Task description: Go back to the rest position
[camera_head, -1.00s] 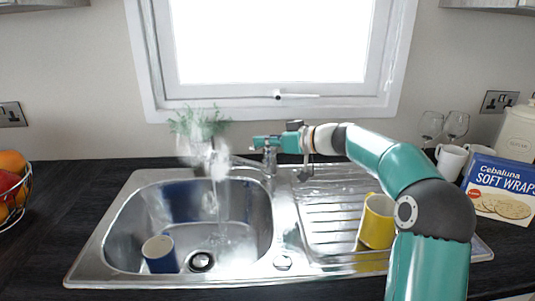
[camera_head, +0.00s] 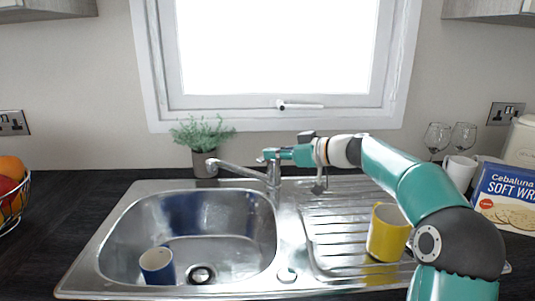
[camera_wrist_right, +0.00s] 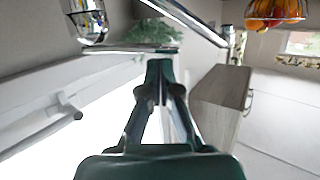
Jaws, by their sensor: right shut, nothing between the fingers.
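My right gripper (camera_head: 268,154) is at the tap (camera_head: 272,178), close to the top of its upright body; I cannot tell whether they touch. In the right wrist view its fingers (camera_wrist_right: 158,85) are together with nothing between them. No water runs from the spout. A yellow mug (camera_head: 387,235) stands on the drainer (camera_head: 325,225), partly behind my right arm. My left gripper is not in view.
A potted plant (camera_head: 203,140) stands behind the sink below the window (camera_head: 280,55). A fruit basket (camera_head: 12,205) is at the far left. Glasses (camera_head: 437,138), a white mug (camera_head: 459,170) and a wraps box (camera_head: 505,197) are at the right.

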